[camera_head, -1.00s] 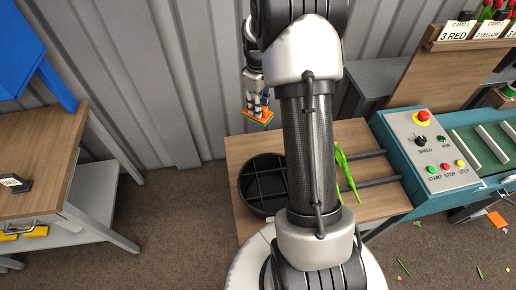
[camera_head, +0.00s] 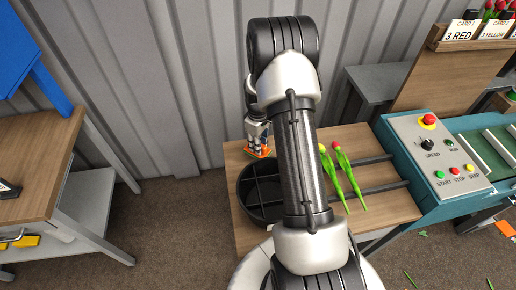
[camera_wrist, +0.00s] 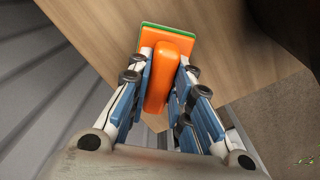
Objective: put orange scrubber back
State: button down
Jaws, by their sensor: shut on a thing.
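The orange scrubber (camera_wrist: 165,68) has a flat head with a green layer and an orange handle. In the wrist view my gripper (camera_wrist: 160,75) is shut on its handle, with a finger on each side. In the head view my gripper (camera_head: 258,138) holds the scrubber (camera_head: 258,152) at the back left corner of the wooden table (camera_head: 375,215), behind the black round tray. I cannot tell whether the scrubber touches the tabletop.
The black divided tray (camera_head: 246,204) stands just in front of my gripper. Two tulips (camera_head: 350,178) lie on the table right of my arm. A teal control panel (camera_head: 440,160) stands at the right. A corrugated wall (camera_head: 150,80) runs behind.

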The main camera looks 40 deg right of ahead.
jog(key=shift+f, duration=0.9)
jog(key=shift+r, duration=0.1)
jog(key=c, duration=1.4)
grip_release()
jog(key=shift+f, duration=0.2)
jog(key=shift+c, duration=0.2)
jog(key=shift+r, duration=0.1)
